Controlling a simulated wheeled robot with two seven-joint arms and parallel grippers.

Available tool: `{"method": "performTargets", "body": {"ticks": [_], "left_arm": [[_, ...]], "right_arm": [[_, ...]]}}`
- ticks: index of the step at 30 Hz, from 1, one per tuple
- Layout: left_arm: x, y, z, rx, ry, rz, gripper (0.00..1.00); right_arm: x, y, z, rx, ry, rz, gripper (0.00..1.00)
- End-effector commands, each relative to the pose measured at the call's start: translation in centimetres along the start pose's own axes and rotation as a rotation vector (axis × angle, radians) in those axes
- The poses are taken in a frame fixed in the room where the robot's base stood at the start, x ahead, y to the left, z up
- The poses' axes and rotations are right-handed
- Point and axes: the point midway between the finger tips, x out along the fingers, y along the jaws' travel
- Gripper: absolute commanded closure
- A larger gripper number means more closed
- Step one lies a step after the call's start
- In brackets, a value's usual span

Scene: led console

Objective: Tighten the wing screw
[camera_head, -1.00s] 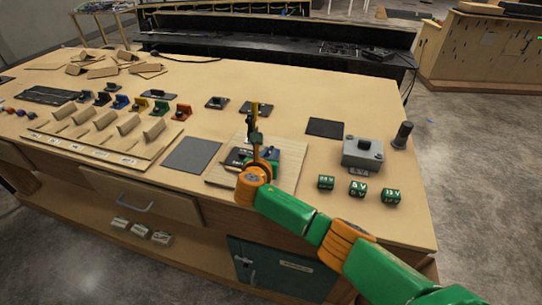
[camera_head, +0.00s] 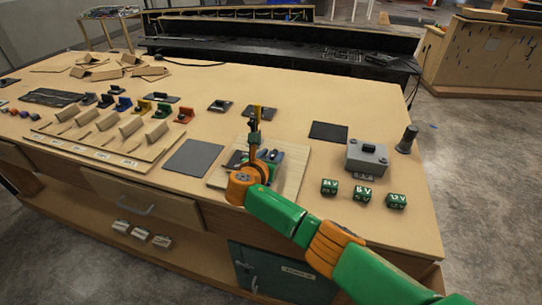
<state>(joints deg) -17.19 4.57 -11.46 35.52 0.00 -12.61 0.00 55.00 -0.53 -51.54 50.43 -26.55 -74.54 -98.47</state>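A small dark and blue device (camera_head: 270,156) sits on a light wooden board (camera_head: 291,172) near the front middle of the bench. I cannot make out the wing screw; my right arm covers part of the device. My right gripper (camera_head: 254,125) stands over the left part of the board, at the device. Its fingers are too small and overlapped to tell whether they are open or shut, or touching anything. My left gripper is not in view.
A grey box (camera_head: 367,157) with a knob and a dark cylinder (camera_head: 407,139) stand at the right. Several green voltage blocks (camera_head: 362,194) lie in front. A grey mat (camera_head: 194,157) is left of the board. Wooden holders (camera_head: 107,122) and coloured parts (camera_head: 162,109) fill the left side.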

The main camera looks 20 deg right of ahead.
Motion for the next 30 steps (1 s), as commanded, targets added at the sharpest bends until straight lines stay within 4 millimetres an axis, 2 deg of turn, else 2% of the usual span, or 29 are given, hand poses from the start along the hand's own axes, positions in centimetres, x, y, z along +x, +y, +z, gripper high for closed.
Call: {"method": "performTargets", "body": {"ticks": [8, 12, 19, 30], "left_arm": [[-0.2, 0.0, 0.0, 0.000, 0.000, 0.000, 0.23], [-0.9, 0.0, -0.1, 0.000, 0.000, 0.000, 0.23], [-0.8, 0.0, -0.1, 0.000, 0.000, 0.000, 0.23], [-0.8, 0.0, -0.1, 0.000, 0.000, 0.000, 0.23]], "right_arm": [[-0.4, 0.1, 0.0, 0.000, 0.001, 0.002, 0.54], [-2.8, 0.1, 0.1, 0.000, 0.003, 0.004, 0.54], [-6.5, 0.1, -0.1, 0.000, 0.002, 0.002, 0.54], [-7.0, 0.0, -0.1, -0.001, 0.002, 0.000, 0.54]]}}
